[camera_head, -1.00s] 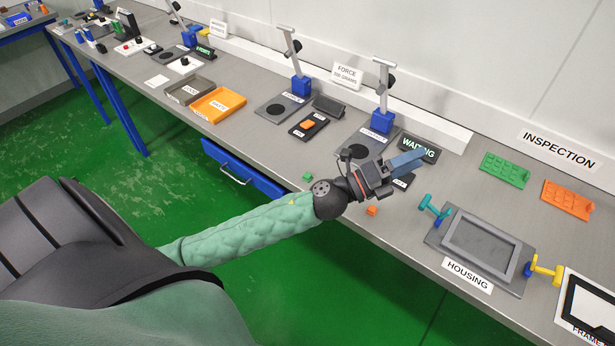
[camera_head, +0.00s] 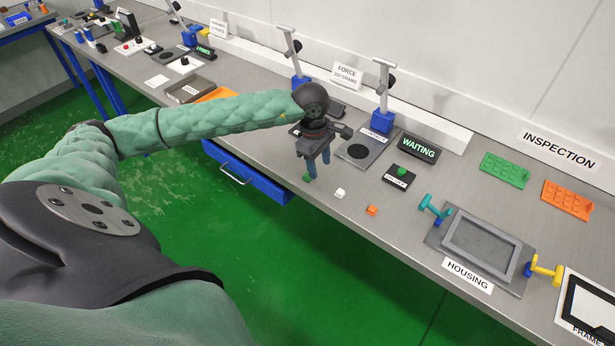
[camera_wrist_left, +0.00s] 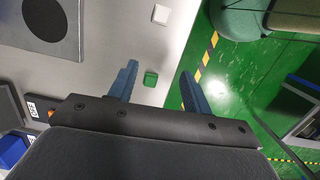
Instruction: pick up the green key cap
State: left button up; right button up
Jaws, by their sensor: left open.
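The green key cap (camera_head: 307,178) is a small green block near the front edge of the bench in the head view. In the left wrist view the green key cap (camera_wrist_left: 151,78) lies on the grey bench top, ahead of and between the two blue fingers, closer to the left finger. My left gripper (camera_head: 312,172) points down at the cap, and it also shows in the left wrist view (camera_wrist_left: 156,80). It is open and empty, and I cannot tell its exact height above the bench. My right gripper is not in view.
A white cap (camera_head: 340,193) and an orange cap (camera_head: 371,210) lie to the right along the front edge. A black box with a green button (camera_head: 400,174) and a housing fixture (camera_head: 480,245) stand further right. A blue drawer (camera_head: 245,172) hangs below the bench edge.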

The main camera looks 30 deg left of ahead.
pick_arm(q)
jog(key=y, duration=0.2)
send_over(307, 175)
jog(key=shift+s+r, duration=0.2)
jog(key=shift+f+p, duration=0.55)
jog(key=shift+f, duration=0.55)
jog(key=f+p, duration=0.3)
jog(key=f, duration=0.1)
jog(key=shift+w+p, duration=0.2)
jog(key=shift+p, duration=0.1)
jog(key=shift+f, duration=0.6)
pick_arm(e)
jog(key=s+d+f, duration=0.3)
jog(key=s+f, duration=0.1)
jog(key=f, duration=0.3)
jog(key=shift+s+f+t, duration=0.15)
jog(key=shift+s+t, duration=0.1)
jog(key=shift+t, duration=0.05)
pick_arm(q)
jog(key=shift+c, duration=0.2)
jog(key=c, duration=1)
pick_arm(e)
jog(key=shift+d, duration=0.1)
